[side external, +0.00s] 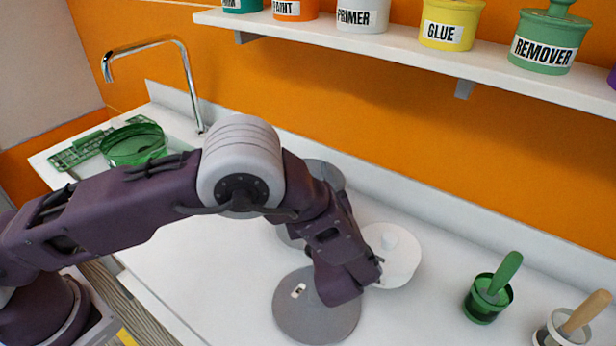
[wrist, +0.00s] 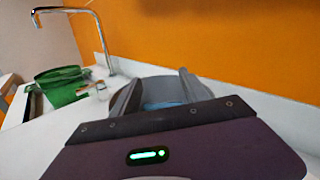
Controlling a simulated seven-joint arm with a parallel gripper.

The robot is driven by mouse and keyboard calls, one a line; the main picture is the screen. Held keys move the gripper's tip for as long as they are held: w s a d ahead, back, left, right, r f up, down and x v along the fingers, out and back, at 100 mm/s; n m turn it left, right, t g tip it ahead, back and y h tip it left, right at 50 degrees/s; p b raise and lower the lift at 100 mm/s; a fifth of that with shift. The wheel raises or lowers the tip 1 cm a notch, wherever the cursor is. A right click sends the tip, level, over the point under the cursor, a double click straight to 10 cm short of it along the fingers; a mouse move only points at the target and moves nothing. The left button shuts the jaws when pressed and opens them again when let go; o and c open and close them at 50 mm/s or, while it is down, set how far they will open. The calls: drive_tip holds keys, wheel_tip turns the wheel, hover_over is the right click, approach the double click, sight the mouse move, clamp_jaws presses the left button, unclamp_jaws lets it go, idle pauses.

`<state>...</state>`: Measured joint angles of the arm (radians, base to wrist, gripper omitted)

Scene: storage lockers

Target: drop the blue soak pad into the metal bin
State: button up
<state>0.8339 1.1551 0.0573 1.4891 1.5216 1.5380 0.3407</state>
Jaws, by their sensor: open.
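The grey metal bin (side external: 326,173) stands on the white counter, mostly hidden behind my arm in the side view. Its round grey shape also shows ahead of my fingers in the wrist view. A blue patch, likely the blue soak pad (wrist: 163,105), shows low between my fingers, against the bin. I cannot tell if it lies inside the bin. My gripper (wrist: 158,82) is open, its two grey fingers apart at the bin. The fingers are hidden in the side view. A grey lid (side external: 302,318) lies flat on the counter in front of my wrist.
A white lidded pot (side external: 400,262) stands right beside my wrist. A green cup with a pestle (side external: 488,300) and a white one (side external: 566,328) stand farther right. A green basin (side external: 134,146) and a tap (side external: 188,75) are at the left. A shelf (side external: 400,48) with labelled pots hangs above.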

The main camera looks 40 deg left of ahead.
wheel_tip(320, 180, up, 7)
idle(0.6)
drive_tip(key=s+a+r+n+g+h, duration=0.2)
drive_tip(key=s+a+r+n+g, duration=0.3)
drive_tip(key=s+a+n+g, duration=0.6)
drive_tip(key=s+d+r+n+t+h, duration=0.1)
drive_tip(key=s+n+h, duration=0.4)
drive_tip(key=s, duration=0.5)
drive_tip(key=s+d+r+n+t+h, duration=0.1)
drive_tip(key=s+r+n+t+h, duration=0.1)
drive_tip(key=s+n+h, duration=0.3)
drive_tip(key=s+n, duration=0.4)
drive_tip(key=s, duration=0.1)
drive_tip(key=shift+d+t+h, duration=0.25)
drive_tip(key=shift+t+h, duration=0.15)
